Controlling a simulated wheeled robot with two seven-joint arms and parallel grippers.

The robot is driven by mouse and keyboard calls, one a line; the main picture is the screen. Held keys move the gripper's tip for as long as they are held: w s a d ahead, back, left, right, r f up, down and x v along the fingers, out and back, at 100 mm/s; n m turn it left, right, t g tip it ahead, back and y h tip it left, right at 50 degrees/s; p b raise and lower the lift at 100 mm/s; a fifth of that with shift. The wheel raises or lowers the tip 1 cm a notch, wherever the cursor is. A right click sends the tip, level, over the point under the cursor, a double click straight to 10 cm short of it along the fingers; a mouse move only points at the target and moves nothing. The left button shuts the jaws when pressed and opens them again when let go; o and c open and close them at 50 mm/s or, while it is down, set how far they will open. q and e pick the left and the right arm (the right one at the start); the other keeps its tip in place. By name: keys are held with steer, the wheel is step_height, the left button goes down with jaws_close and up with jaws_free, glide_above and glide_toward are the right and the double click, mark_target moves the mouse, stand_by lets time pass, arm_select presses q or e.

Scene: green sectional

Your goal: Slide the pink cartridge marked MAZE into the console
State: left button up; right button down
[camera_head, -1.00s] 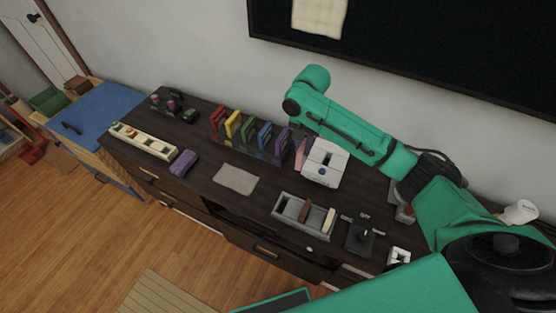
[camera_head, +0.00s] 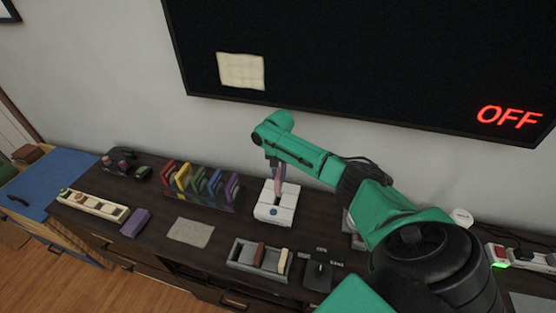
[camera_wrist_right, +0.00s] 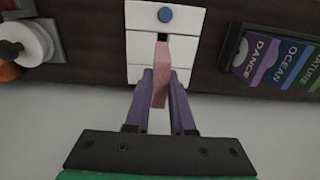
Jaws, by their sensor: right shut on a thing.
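The white console (camera_head: 268,214) with a blue button stands on the dark cabinet; it also shows in the right wrist view (camera_wrist_right: 142,48). My right gripper (camera_head: 275,168) is above the console, shut on the pink cartridge (camera_head: 281,186). In the right wrist view, the purple fingers of my right gripper (camera_wrist_right: 161,80) grip both sides of the pink cartridge (camera_wrist_right: 160,88). Its far end is at the dark slot (camera_wrist_right: 162,37) in the console; I cannot tell whether it is inside. Its label is not readable. My left gripper is not in view.
A rack of coloured cartridges (camera_head: 201,189) stands left of the console, close to it. A grey tray (camera_head: 240,262) with two cartridges and a dark switch box (camera_head: 318,275) stand in front. A large screen (camera_head: 380,60) reading OFF hangs behind.

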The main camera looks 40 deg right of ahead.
step_height(320, 180, down, 4)
steer(key=shift+w+a+r+b, duration=0.15)
steer(key=shift+b, duration=0.65)
steer(key=shift+f, duration=0.35)
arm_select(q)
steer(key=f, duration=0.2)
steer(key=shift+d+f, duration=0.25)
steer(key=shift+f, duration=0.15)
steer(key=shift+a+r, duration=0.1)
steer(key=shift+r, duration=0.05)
arm_select(e)
steer(key=shift+r, duration=0.1)
arm_select(q)
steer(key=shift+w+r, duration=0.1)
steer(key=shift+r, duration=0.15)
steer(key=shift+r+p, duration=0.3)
steer(key=shift+p, duration=0.2)
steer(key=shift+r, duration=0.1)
